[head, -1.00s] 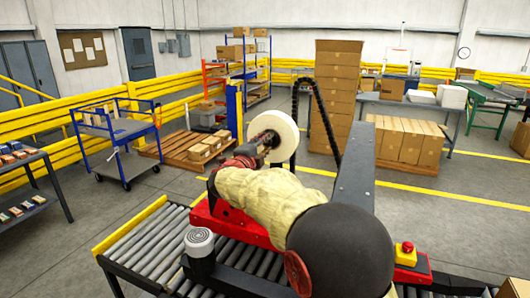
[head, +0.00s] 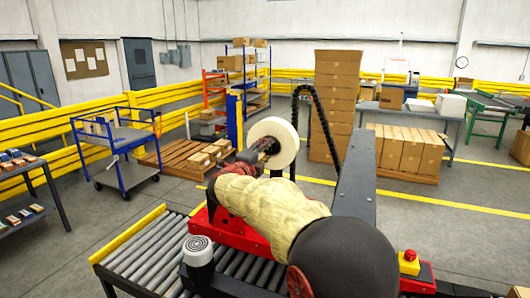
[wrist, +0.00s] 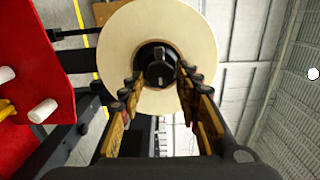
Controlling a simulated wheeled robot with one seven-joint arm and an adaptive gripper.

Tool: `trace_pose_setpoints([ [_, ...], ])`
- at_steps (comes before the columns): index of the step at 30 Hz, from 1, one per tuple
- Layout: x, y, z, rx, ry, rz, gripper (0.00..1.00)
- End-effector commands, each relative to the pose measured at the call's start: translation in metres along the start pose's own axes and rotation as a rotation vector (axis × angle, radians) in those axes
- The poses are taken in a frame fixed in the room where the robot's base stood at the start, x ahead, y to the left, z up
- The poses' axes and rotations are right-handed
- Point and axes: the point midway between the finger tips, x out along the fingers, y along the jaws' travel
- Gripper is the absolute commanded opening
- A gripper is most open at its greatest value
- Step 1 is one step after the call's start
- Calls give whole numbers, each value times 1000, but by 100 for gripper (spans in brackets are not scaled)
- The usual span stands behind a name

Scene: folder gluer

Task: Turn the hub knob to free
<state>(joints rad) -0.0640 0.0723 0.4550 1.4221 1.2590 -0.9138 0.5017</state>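The hub knob (wrist: 160,70) is a dark, ridged piece at the centre of a black hub in the wrist view. It sits in the middle of a large cream roll (wrist: 118,42), which also stands upright on the machine in the head view (head: 288,150). My gripper (wrist: 161,84) is open, its two fingers well apart, one on each side of the knob in the picture. No contact with the knob shows. I cannot tell whether the tips reach past its face. In the head view my arm hides much of the machine, and the gripper (head: 264,148) is at the hub.
A red machine block (wrist: 38,70) with white pegs is at the left in the wrist view. A grey upright panel (head: 352,185) stands right of the arm. A roller conveyor (head: 145,243) runs below. An emergency stop button (head: 409,262) is at the lower right.

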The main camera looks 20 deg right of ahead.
Motion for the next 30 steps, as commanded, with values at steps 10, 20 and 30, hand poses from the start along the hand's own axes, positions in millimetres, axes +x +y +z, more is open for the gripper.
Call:
trace_pose_setpoints([
  [10, 0, 0, 0, -1, 0, 0, 46],
  [20, -19, 0, 1, 0, -3, 0, 46],
  [30, -87, 0, 1, 0, -4, 0, 46],
])
